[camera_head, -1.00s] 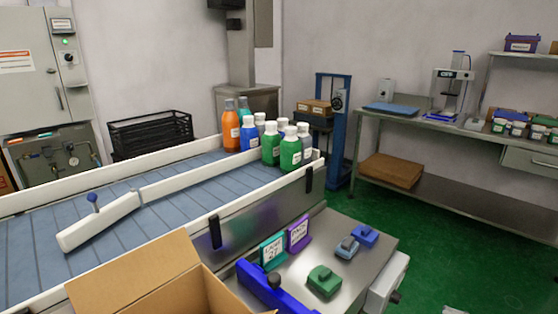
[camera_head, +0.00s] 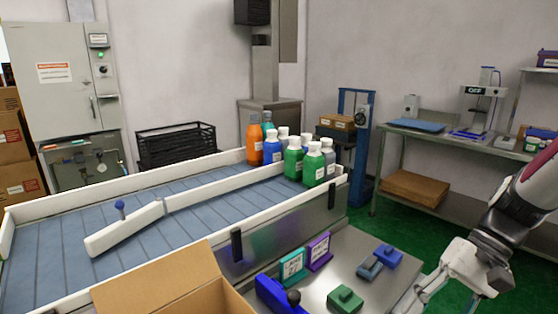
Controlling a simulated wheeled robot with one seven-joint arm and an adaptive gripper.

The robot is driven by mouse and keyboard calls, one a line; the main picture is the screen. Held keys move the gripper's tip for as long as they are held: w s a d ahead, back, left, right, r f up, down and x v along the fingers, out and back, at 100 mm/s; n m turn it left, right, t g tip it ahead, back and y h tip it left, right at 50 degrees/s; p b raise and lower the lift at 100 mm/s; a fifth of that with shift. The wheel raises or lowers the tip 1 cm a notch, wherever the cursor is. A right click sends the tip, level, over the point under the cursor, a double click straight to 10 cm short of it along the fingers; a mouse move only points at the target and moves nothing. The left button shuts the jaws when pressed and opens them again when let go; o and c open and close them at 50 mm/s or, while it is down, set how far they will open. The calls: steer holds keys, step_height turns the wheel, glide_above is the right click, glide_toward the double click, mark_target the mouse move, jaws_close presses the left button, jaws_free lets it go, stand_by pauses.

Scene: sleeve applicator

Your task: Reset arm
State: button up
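My arm is in view at the right edge of the head view. Its dark red and black links slope down to my gripper (camera_head: 432,292), which is pale and sits near the lower right, by the right side of the steel side table (camera_head: 340,262). The fingertips are small and partly cut off by the bottom edge, so I cannot tell if they are open or shut. I see nothing held in the part that shows.
A conveyor (camera_head: 60,245) with a white diverter bar (camera_head: 125,230) carries several bottles (camera_head: 293,160) at its far end. An open cardboard box (camera_head: 170,285) stands in front. Green, grey and blue blocks (camera_head: 345,299) lie on the side table. A workbench (camera_head: 450,150) stands at the back right.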

steer(key=s+a+r+n+t+h, duration=0.25)
steer(key=s+a+r+h, duration=0.2)
steer(key=s, duration=0.35)
steer(key=s+a+r+n+t+h, duration=0.1)
steer(key=s+a+r+n+h, duration=0.3)
steer(key=s, duration=0.5)
step_height(320, 180, up, 22)
steer(key=m+t+y+p, duration=0.1)
steer(key=t+p, duration=0.2)
steer(key=p, duration=1.6)
steer(key=shift+w+d+f+p, duration=0.15)
steer(key=shift+w+p, duration=0.15)
steer(key=shift+p, duration=0.05)
steer(key=shift+y, duration=0.25)
